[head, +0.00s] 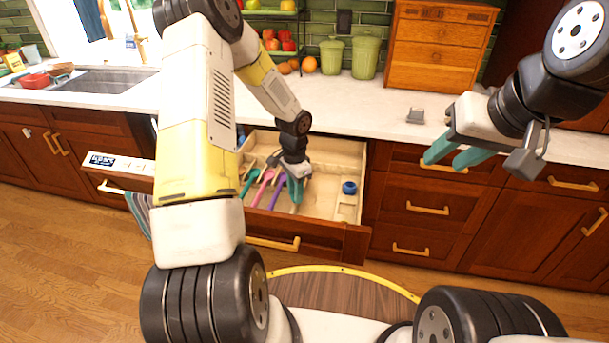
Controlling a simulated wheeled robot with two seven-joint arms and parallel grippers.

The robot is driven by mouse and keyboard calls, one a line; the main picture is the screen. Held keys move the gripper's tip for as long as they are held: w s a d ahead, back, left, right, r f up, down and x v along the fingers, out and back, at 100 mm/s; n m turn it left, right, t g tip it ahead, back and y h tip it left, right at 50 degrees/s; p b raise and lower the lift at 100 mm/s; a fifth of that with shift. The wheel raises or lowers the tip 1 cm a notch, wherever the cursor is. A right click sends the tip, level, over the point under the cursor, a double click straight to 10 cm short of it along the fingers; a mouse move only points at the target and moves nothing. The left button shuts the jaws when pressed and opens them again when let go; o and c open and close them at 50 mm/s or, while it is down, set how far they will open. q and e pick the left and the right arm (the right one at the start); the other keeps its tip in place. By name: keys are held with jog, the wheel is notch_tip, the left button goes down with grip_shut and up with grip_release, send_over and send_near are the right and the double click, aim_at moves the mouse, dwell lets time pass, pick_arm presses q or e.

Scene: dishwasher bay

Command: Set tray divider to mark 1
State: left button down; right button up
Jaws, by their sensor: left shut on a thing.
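A light wood tray (335,150) lies in the open drawer in the middle of the head view. My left gripper (296,192) reaches down into it, its teal fingers shut on the tray divider (296,208), a thin light wood piece mostly hidden by the fingers. A green spoon (250,180), a pink utensil (262,186) and a purple utensil (279,190) lie left of the gripper. No mark can be read at this size. My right gripper (446,160) is open and empty, in front of the counter at the right.
A small blue round thing (349,188) sits at the tray's right side. The drawer front (330,240) juts out towards me. On the counter (385,105) are green canisters (366,57), a wooden drawer box (437,48) and a small grey block (415,116).

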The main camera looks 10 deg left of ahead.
dwell(0.8)
pick_arm(q)
jog(key=shift+w+a, duration=0.1)
jog(key=shift+a, duration=2.2)
jog(key=c, duration=1.1)
grip_release()
jog(key=shift+a, duration=0.1)
jog(key=shift+r, duration=0.15)
notch_tip(320, 180, up, 8)
jog(key=shift+f, duration=0.2)
